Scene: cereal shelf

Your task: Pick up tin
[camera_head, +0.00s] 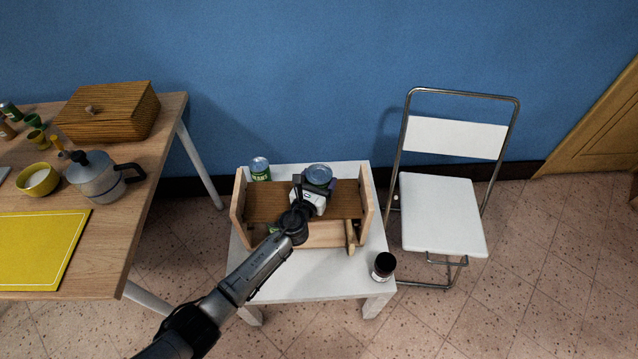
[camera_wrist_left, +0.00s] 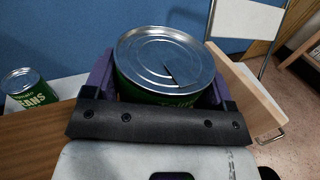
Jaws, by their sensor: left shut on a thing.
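A green tin with a silver lid (camera_wrist_left: 165,62) sits between the purple fingers of my left gripper in the left wrist view. In the head view the same tin (camera_head: 319,175) shows at the far end of my left gripper (camera_head: 315,187), above the right part of the small wooden shelf. The gripper is shut on the tin. Whether the tin touches the shelf board is hidden by the gripper. A second green tin of beans (camera_head: 260,169) stands behind the shelf at the left, and it also shows in the left wrist view (camera_wrist_left: 28,88).
The wooden shelf (camera_head: 265,203) stands on a white table (camera_head: 300,284). A dark jar (camera_head: 383,266) is at the table's front right. A white folding chair (camera_head: 440,212) is to the right. A wooden table (camera_head: 130,205) with a moka pot (camera_head: 95,178) is to the left.

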